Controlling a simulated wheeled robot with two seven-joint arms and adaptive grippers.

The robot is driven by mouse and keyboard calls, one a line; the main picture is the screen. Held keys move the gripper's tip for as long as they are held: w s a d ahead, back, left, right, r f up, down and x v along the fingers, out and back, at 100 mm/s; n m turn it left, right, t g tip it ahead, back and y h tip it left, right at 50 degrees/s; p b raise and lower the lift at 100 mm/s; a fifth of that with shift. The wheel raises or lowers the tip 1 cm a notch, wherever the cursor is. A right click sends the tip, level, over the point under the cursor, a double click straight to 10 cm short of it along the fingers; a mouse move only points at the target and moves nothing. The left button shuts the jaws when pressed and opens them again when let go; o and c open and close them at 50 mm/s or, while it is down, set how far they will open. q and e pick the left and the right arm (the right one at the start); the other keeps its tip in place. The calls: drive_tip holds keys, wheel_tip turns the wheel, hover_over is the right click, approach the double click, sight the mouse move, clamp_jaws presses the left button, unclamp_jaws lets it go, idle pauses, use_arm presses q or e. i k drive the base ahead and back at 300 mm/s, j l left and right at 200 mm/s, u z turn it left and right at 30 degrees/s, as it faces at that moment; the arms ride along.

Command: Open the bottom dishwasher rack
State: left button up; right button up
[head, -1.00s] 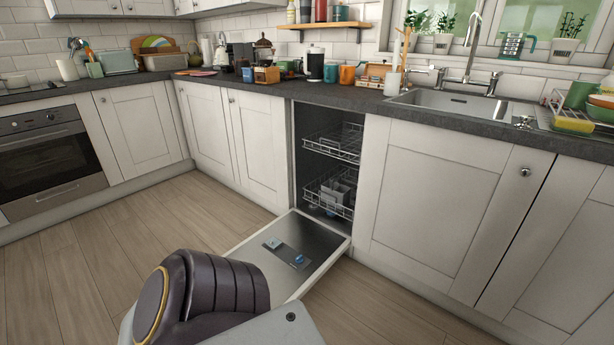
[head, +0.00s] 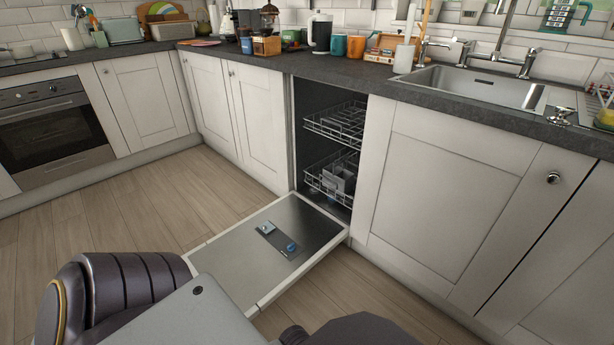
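The dishwasher stands open under the worktop, its door (head: 225,243) lowered flat in front of it. The bottom rack (head: 322,172) is a wire rack inside the cavity, with a grey cutlery basket (head: 340,178) in it. The top rack (head: 340,122) is a wire rack above it, also inside. Neither rack visibly reaches out over the door. Parts of my own arms show at the bottom of the head view, short of the racks. Neither gripper's fingers can be seen.
White cabinets (head: 450,190) flank the opening on both sides. The lowered door takes up floor space in front of the cavity. The wooden floor (head: 130,205) to its left is clear. Several items stand on the slate worktop (head: 330,68) above.

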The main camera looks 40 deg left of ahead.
sight(349, 162)
drive_tip(key=i+j+u, duration=0.25)
drive_tip(key=i+l+u, duration=0.1)
drive_tip(key=i+u, duration=0.15)
drive_tip(key=i, duration=0.25)
drive_tip(key=i+j, duration=0.15)
drive_tip(key=i, duration=0.15)
drive_tip(key=i+j+u, duration=0.1)
drive_tip(key=i, duration=0.2)
